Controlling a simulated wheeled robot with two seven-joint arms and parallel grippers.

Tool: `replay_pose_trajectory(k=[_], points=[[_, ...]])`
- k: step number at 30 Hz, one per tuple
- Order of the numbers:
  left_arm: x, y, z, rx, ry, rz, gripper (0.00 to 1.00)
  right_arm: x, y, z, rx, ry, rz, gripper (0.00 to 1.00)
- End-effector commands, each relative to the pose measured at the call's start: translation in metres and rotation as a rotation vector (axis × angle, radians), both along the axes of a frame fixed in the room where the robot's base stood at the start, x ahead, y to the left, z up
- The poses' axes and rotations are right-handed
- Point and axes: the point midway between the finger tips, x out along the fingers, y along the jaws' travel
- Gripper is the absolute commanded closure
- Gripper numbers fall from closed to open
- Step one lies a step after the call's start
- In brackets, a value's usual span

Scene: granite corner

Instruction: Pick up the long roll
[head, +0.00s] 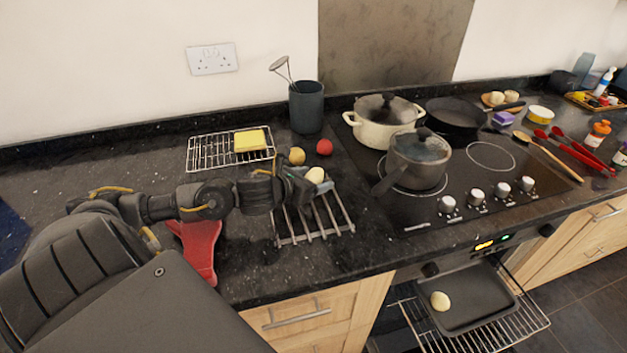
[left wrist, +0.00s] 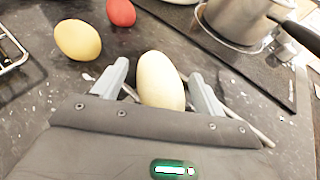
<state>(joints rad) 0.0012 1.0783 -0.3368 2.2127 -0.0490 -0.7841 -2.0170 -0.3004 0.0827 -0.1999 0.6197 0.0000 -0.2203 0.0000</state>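A pale, oblong roll (head: 315,175) lies at the far end of a slatted metal rack on the counter. In the left wrist view the roll (left wrist: 160,82) looks elongated and sits between my fingers. My left gripper (head: 303,183) is over the rack; in the left wrist view its fingers (left wrist: 160,75) are open on either side of the roll, with a gap visible on each side. The roll's near end is hidden behind the gripper body. My right gripper is not in view.
Close behind are a yellow-brown round item (head: 297,156) and a red one (head: 324,147). A grey saucepan (head: 418,160) stands right on the hob. A wire rack (head: 203,153) holds a yellow block. The open oven's tray (head: 470,315) bears another pale roll.

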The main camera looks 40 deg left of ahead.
Motion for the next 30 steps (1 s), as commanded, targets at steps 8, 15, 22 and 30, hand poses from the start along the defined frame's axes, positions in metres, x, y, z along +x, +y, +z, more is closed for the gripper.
replay_pose_trajectory(k=[8,15,22,30], points=[[0.000,0.000,0.000,0.000,0.000,0.000,0.66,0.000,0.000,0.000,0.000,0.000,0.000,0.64],[0.000,0.000,0.000,0.000,0.000,0.000,0.77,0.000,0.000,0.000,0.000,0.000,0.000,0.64],[0.000,0.000,0.001,0.000,0.000,0.000,0.77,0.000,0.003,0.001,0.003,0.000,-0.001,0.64],[0.002,-0.003,0.031,0.000,-0.003,-0.007,0.78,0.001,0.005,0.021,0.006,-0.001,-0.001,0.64]])
